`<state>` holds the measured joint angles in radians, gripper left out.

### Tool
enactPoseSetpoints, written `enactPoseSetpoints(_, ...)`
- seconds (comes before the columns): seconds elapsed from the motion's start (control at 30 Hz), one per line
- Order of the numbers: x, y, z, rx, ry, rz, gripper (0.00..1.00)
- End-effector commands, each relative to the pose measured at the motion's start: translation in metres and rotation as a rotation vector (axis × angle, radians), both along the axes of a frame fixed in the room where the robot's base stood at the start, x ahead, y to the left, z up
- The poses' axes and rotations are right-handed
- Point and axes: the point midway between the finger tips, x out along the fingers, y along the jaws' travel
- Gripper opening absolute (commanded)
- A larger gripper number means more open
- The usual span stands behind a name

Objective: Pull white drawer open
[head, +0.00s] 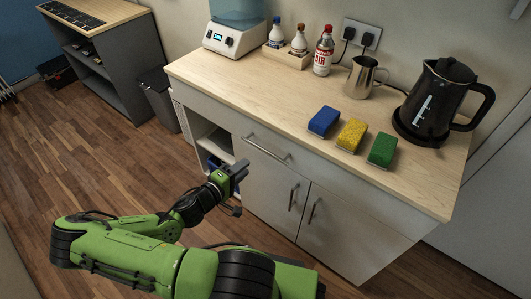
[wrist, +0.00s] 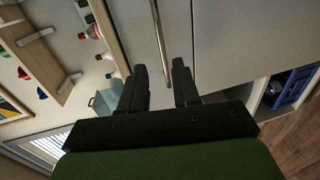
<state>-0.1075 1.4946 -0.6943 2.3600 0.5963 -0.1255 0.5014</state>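The white drawer (head: 300,165) is the wide front under the counter top, with a long metal bar handle (head: 265,149). It looks closed, flush with the fronts around it. My gripper (head: 240,170) is in front of the cabinet, near the left end of the handle and a little below it in the head view. In the wrist view my gripper (wrist: 160,68) is open, with its two dark fingers apart. The handle (wrist: 160,38) runs lengthwise into the gap between the fingertips. I cannot tell how far it is from them in depth. Nothing is held.
Two cabinet doors (head: 333,228) with upright handles are below the drawer. An open shelf with a blue crate (head: 214,162) is to the left. The counter top (head: 240,90) bears sponges, a kettle (head: 436,100), a jug and bottles. The wooden floor (head: 100,155) at left is clear.

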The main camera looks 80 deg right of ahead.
Motion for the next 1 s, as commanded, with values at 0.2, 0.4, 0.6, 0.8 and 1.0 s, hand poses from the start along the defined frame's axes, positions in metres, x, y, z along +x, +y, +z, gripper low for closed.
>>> enactPoseSetpoints(0.2,-0.024,-0.051,-0.014,-0.001,0.001,-0.006,0.31)
enactPoseSetpoints(0.4,-0.041,-0.093,-0.023,0.001,0.000,-0.004,0.31)
enactPoseSetpoints(0.6,-0.049,-0.112,-0.026,0.002,-0.001,-0.001,0.31)
enactPoseSetpoints(0.8,-0.050,-0.114,-0.026,0.003,0.000,-0.002,0.31)
enactPoseSetpoints(1.0,-0.049,-0.113,-0.026,0.003,0.000,-0.002,0.08)
